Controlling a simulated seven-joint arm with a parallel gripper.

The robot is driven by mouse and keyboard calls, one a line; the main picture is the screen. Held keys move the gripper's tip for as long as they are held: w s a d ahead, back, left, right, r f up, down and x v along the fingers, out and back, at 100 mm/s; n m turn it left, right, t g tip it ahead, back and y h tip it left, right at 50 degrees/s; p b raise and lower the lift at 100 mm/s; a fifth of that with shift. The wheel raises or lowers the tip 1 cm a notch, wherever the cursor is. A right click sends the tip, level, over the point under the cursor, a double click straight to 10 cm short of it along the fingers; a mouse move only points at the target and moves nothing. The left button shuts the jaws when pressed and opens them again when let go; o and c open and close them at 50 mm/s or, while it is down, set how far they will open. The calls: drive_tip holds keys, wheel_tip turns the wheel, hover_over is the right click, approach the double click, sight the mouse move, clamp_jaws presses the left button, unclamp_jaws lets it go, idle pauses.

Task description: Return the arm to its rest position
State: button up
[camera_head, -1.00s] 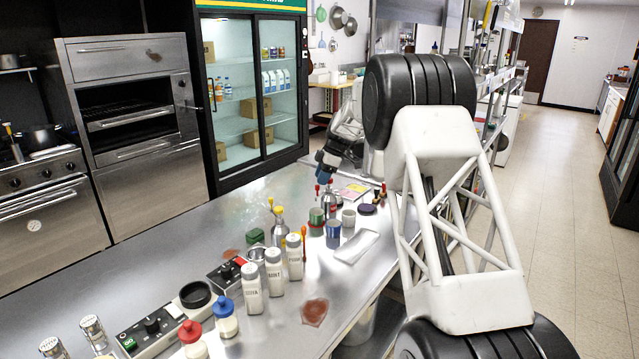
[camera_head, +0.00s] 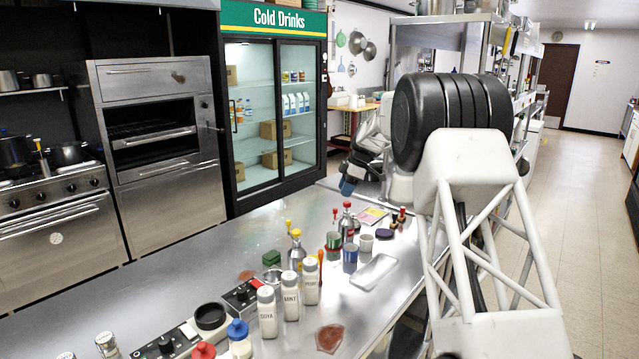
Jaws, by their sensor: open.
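My arm rises at the right of the view, with a white lattice link and a large black joint. Beyond the joint it bends down to the left. My gripper (camera_head: 350,182), a dark end with a blue part, is small and partly hidden by my own arm. It is open, near the far end of the steel counter (camera_head: 190,275). No held thing shows in it. I cannot tell how high it is above the counter.
On the counter stand white shakers (camera_head: 291,297), a steel bottle with a yellow top (camera_head: 297,252), small cups (camera_head: 350,254), a white tray (camera_head: 374,271) and a black control box (camera_head: 165,345). A drinks fridge (camera_head: 270,110) and oven (camera_head: 155,130) stand behind. The aisle floor (camera_head: 575,210) is clear.

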drive_tip(key=s+r+m+h, duration=0.1)
drive_tip(key=s+r+m, duration=0.25)
drive_tip(key=s, duration=0.85)
drive_tip(key=s+r+m+t+h, duration=0.1)
drive_tip(key=s+r+m, duration=0.3)
drive_tip(key=s, duration=0.7)
drive_tip(key=s+r+m, duration=0.2)
drive_tip(key=s+r, duration=0.3)
drive_tip(key=s, duration=0.7)
drive_tip(key=s+f+m, duration=0.3)
drive_tip(key=s, duration=0.9)
drive_tip(key=s+f+m+t+h, duration=0.1)
drive_tip(key=s+f+m, duration=0.1)
drive_tip(key=s, duration=1)
drive_tip(key=s+f+m+h, duration=0.1)
drive_tip(key=s+f+m, duration=0.2)
drive_tip(key=s, duration=0.9)
drive_tip(key=shift+d+f+m+t, duration=0.3)
drive_tip(key=shift+d+f+m, duration=0.05)
drive_tip(key=shift+f, duration=0.45)
